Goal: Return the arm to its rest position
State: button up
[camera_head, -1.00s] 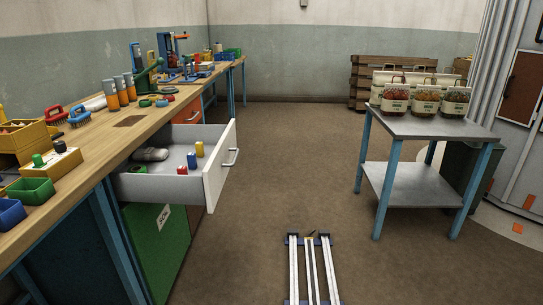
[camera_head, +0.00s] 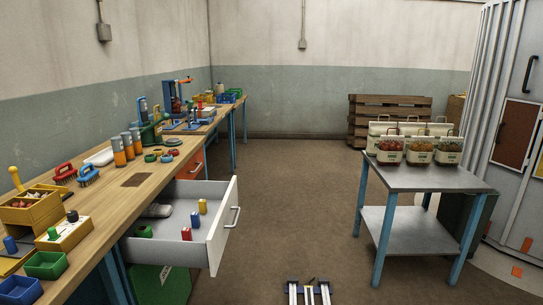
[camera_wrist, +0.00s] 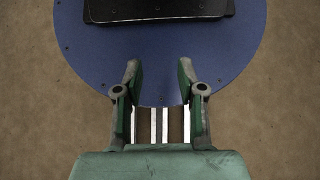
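My gripper (camera_wrist: 158,76) shows in the wrist view. Its two green and grey fingers are spread apart with nothing between them. Below the fingers are a round blue plate and pale rails over the brown floor. My gripper and arm are not in the head view.
A long wooden workbench (camera_head: 134,180) with tools and bins runs along the left. Its drawer (camera_head: 219,228) stands open into the aisle, with small coloured items inside. Pallets (camera_head: 388,116) stand behind. The middle floor is clear.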

notch_tip(320, 180, up, 8)
jog(key=w+t+p, duration=0.2)
jog(key=p, duration=0.9)
jog(key=shift+w+r+t, duration=0.25)
jog(key=shift+w+t, duration=0.1)
jog(key=shift+t, duration=0.05)
